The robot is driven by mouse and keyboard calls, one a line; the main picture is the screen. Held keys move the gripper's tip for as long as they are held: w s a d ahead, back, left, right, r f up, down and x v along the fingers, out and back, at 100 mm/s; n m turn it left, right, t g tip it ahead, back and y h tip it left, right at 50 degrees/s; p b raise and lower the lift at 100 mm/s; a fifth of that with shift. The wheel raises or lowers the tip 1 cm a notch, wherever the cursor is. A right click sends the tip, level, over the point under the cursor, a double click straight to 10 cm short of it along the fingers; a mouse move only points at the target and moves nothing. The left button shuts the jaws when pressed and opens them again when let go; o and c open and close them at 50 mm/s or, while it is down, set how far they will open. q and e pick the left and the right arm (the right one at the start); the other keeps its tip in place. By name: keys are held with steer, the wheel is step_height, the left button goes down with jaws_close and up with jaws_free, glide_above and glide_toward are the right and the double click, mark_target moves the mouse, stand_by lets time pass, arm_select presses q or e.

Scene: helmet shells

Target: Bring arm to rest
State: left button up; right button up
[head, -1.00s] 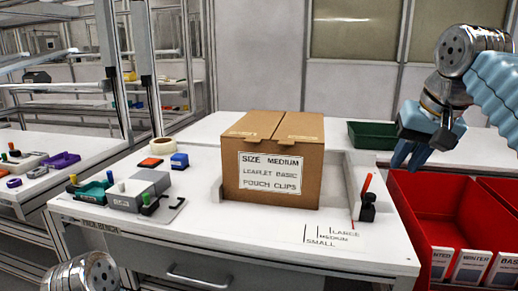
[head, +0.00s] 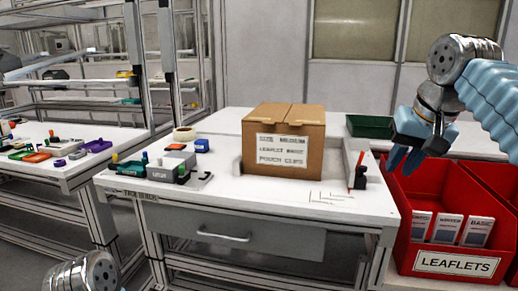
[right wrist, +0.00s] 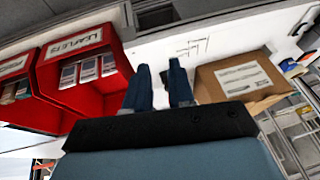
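My right gripper (head: 398,160) hangs in the air at the right of the head view, above and in front of the red leaflet bin. In the right wrist view its two dark fingers (right wrist: 161,78) stand apart with nothing between them, so it is open and empty. My left gripper is out of view; only a silver joint of my left arm shows at the lower left of the head view.
A closed cardboard box (head: 283,145) stands on the white packing table (head: 250,205). A red bin (head: 415,245) labelled LEAFLETS stands at the right. A green tray (head: 369,127) lies behind. Stamps and small tools sit at the table's left.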

steer(key=w+a+f+n+g+y, duration=0.1)
steer(key=w+a+f, duration=0.25)
steer(key=f, duration=0.65)
steer(key=w+a+f+n, duration=0.1)
steer(key=w+a+f, duration=0.25)
steer(key=f, duration=0.55)
steer(key=w+a+f+n+g+y, duration=0.15)
steer(key=w+f, duration=0.25)
steer(key=f, duration=0.6)
steer(key=s+a+f, duration=0.2)
steer(key=a+f, duration=0.2)
steer(key=f, duration=0.7)
steer(key=s+a+f+m+y, duration=0.1)
steer(key=s+a+f, duration=0.1)
steer(key=s+f, duration=0.45)
steer(key=s+a+f, duration=0.1)
steer(key=s+f, duration=0.2)
steer(key=f, duration=0.7)
steer(key=s+f+g, duration=0.1)
steer(key=s+f, duration=0.3)
steer(key=s, duration=0.5)
steer(key=s+a+f+m, duration=0.1)
steer(key=s+f, duration=0.4)
steer(key=s, duration=0.3)
steer(key=shift+s+g, duration=0.35)
